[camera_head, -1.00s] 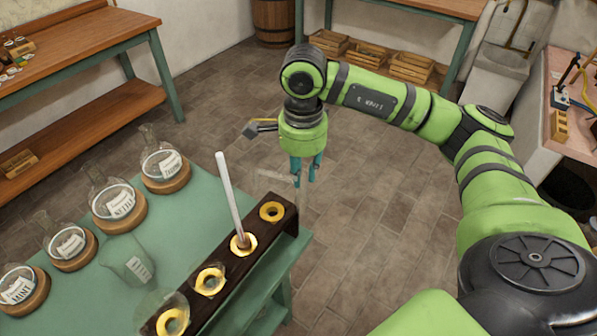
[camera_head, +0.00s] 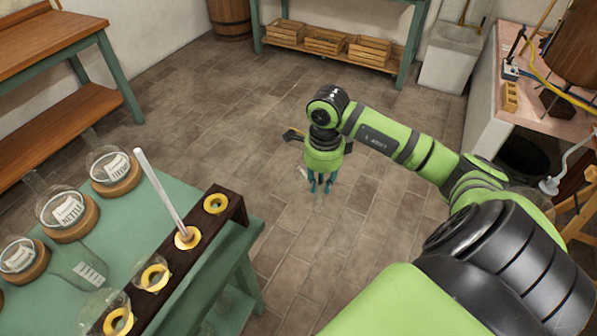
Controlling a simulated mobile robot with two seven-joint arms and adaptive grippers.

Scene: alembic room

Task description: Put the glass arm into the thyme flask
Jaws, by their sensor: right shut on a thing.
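My right gripper (camera_head: 322,188) points down over the floor, to the right of the green table. It is shut on a faint, clear piece, which looks like the glass arm (camera_head: 302,172); most of it is too transparent to make out. The flask at the back of the table looks like the thyme flask (camera_head: 113,164): clear, on a cork ring, its label small and hard to read. The gripper is well to the right of it, apart from it. My left gripper is not in view.
The green table (camera_head: 130,231) also holds the nettle flask (camera_head: 66,212), another labelled flask (camera_head: 18,258) and a clear beaker (camera_head: 88,270). A dark rack (camera_head: 170,255) with yellow rings runs along its right edge; a pale rod (camera_head: 158,188) stands up from it. The floor around the gripper is clear.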

